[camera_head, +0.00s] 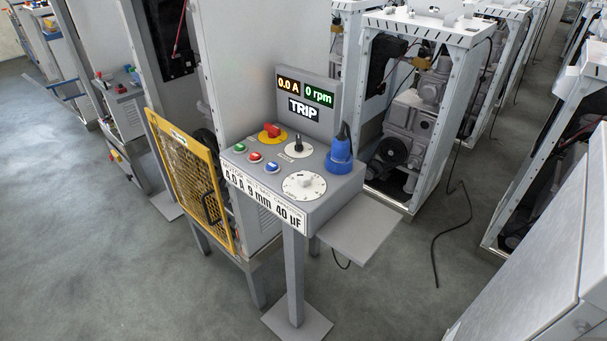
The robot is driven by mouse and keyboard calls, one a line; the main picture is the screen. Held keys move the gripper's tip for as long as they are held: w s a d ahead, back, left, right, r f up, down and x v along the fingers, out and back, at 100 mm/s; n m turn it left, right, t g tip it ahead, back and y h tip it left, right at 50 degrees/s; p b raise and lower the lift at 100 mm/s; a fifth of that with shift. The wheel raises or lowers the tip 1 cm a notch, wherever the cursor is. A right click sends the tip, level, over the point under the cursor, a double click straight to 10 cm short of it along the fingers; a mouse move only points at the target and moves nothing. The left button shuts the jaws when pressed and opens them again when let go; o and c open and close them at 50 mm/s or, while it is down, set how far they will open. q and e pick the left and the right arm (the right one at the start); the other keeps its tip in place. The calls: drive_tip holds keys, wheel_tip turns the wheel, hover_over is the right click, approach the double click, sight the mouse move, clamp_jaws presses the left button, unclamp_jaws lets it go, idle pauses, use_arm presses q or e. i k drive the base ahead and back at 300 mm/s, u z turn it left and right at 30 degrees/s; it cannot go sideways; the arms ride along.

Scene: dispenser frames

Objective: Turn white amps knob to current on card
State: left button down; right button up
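The white amps knob (304,183) sits on a round white dial at the front right of the grey control panel (266,184). Its pointer setting is too small to read. The card (262,198) on the panel's front edge reads 4.0 A, 9 mm, 40 µF. The display (306,98) above the panel shows 0.0 A, 0 rpm and TRIP. Neither of my grippers is in view.
The panel also holds a red switch on yellow (271,132), a black knob (298,145), green, red and blue buttons (254,157) and a blue plug (340,155). A yellow mesh guard (186,172) stands left. A grey shelf (352,225) juts out right.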

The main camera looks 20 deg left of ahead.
sight(305, 178)
drive_tip(key=k, duration=1.25)
drive_tip(key=u, duration=0.85)
drive_tip(key=i, duration=1.7)
drive_tip(key=z, duration=0.45)
